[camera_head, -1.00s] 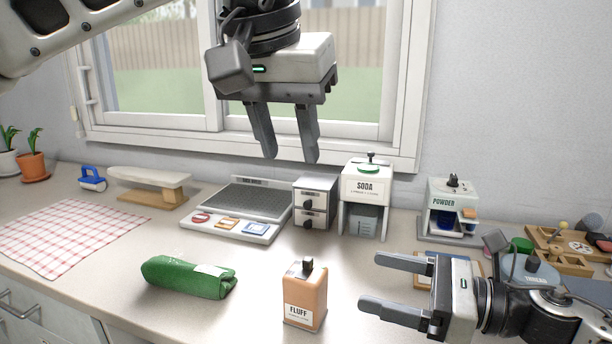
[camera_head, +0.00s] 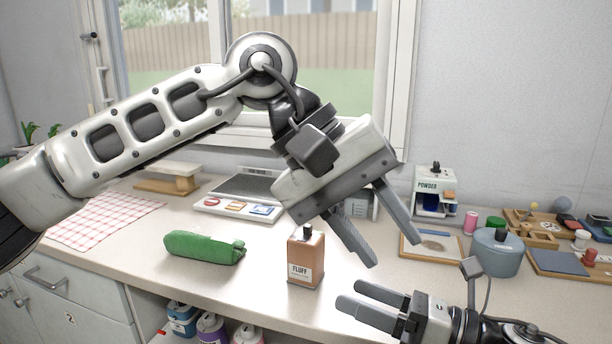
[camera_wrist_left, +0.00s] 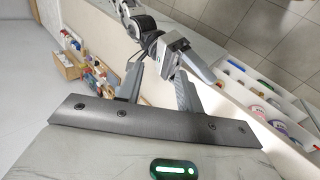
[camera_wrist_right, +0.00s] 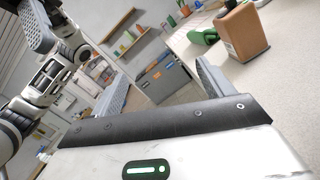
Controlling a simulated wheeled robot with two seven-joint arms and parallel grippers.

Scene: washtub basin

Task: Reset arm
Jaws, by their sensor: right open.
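My left gripper (camera_head: 395,252) hangs over the counter's front right, tilted, with its fingers apart and nothing between them. It also shows in its own wrist view (camera_wrist_left: 158,88). My right gripper (camera_head: 349,293) is lower, at the counter's front edge, with its fingers pointing left. Its fingers are apart and empty, as its own wrist view (camera_wrist_right: 160,85) also shows. My left forearm crosses the picture from the left and hides part of the window and counter.
An orange-brown FLUFF container (camera_head: 306,262) stands near the left gripper, apart from it. A green rolled bundle (camera_head: 204,247) lies to its left. A POWDER dispenser (camera_head: 434,192), blue-grey pot (camera_head: 496,252) and wooden tray (camera_head: 430,244) are behind right. The SODA dispenser is mostly hidden.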

